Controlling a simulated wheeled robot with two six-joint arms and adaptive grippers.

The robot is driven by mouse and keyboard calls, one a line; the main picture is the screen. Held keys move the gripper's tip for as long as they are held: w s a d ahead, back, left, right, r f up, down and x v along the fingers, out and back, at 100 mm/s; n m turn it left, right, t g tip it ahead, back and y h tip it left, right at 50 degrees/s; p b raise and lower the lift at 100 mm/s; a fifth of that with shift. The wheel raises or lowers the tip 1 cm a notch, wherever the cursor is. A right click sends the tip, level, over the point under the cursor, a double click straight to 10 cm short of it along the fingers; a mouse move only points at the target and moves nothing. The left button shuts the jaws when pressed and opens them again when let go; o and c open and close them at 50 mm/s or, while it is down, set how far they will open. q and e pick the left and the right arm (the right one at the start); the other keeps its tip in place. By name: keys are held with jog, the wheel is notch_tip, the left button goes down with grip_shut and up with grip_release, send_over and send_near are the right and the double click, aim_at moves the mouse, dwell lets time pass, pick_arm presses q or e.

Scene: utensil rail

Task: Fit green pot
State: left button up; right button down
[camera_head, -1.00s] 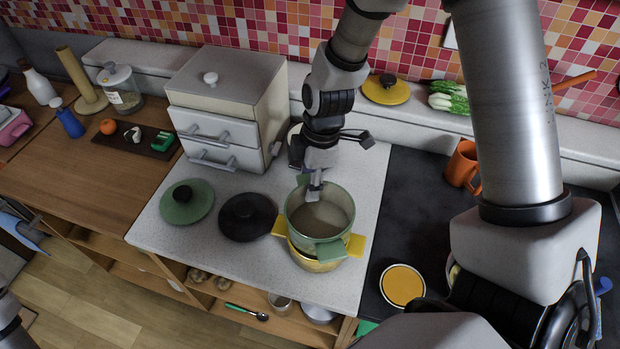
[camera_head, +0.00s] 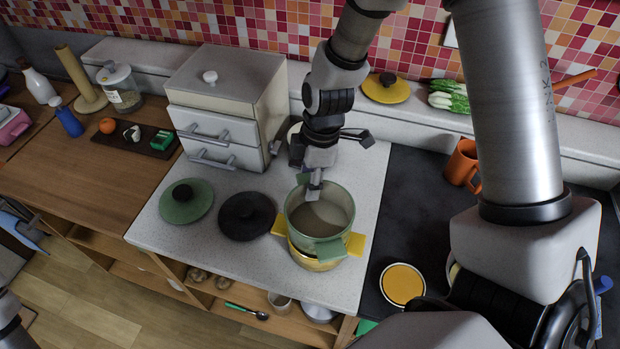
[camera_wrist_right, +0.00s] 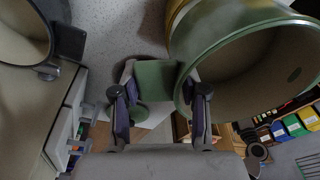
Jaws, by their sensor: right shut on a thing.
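The green pot (camera_head: 338,229) is upright at the right of the white counter, over the yellow pot (camera_head: 314,264). The yellow pot's two handles and lower front show around and below it. I cannot tell how far the green pot sits inside the yellow one. My right gripper (camera_head: 315,190) is shut on the green pot's far handle. In the right wrist view the green handle (camera_wrist_right: 156,82) lies between the two fingers of my right gripper (camera_wrist_right: 158,92), with the green pot's rim (camera_wrist_right: 205,50) at right and part of the yellow pot (camera_wrist_right: 178,14) behind it. My left gripper is out of view.
A green lid (camera_head: 186,201) and a black lid (camera_head: 246,216) lie left of the pots. A drawer box (camera_head: 225,105) stands behind them. The dark hob (camera_head: 400,215) at right holds an orange mug (camera_head: 463,163) and a yellow-topped round item (camera_head: 402,285). A yellow lid (camera_head: 386,88) lies on the back ledge.

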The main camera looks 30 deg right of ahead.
jog(key=shift+f+b, duration=0.8)
jog(key=shift+f, duration=0.15)
jog(key=c, duration=0.5)
grip_release()
jog(key=shift+c, duration=0.2)
jog(key=shift+r, duration=0.1)
jog(key=r, duration=0.3)
jog(key=d+r, duration=0.1)
jog(key=r, duration=0.7)
jog(key=shift+s+d, duration=0.1)
jog(key=shift+d, duration=0.25)
jog(key=shift+r, duration=0.4)
jog(key=shift+d, duration=0.1)
